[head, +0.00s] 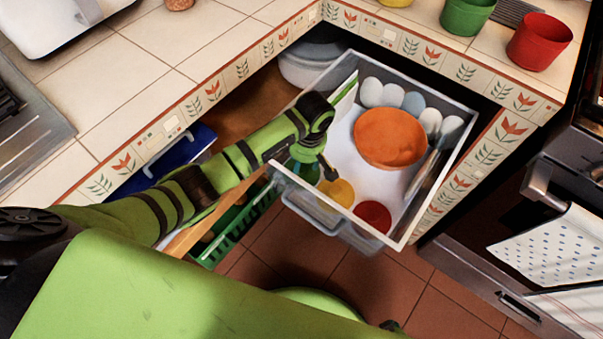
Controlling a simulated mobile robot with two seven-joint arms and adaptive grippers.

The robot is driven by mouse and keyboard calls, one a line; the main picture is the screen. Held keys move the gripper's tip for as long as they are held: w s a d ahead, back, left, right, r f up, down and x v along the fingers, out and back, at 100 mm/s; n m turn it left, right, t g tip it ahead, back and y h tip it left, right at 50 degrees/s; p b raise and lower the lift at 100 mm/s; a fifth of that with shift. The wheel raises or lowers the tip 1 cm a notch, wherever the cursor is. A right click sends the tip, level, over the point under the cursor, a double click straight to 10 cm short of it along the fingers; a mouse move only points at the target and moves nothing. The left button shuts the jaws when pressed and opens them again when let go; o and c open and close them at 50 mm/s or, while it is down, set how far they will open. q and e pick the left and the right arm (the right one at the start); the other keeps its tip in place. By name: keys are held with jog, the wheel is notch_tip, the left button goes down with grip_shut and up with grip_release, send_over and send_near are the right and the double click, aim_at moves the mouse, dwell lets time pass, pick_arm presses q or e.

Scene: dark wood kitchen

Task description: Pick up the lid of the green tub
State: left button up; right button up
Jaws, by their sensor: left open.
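A green tub (304,171) stands in the front left corner of the open drawer (404,238), beside a yellow tub (337,192) and a red tub (373,216). My left arm reaches in from the left over the drawer's front corner. My left gripper (318,161) points down at the green tub and is open. The gripper and wrist hide much of the green tub, so I cannot tell its lid from its body, or whether the fingers touch it. My right gripper is not in view.
The drawer also holds an orange bowl (390,137), several pale oval items (392,96) along the back and utensils on the right. The tiled counter (150,45) surrounds it. A green pot (466,14) and a red pot (539,42) stand on the counter. An oven (500,235) stands right.

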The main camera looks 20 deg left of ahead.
pick_arm(q)
jog(key=shift+f, duration=0.4)
jog(key=shift+c, duration=0.4)
jog(key=c, duration=0.7)
jog(key=shift+c, duration=0.9)
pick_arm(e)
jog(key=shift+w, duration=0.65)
pick_arm(q)
jog(key=shift+r, duration=0.1)
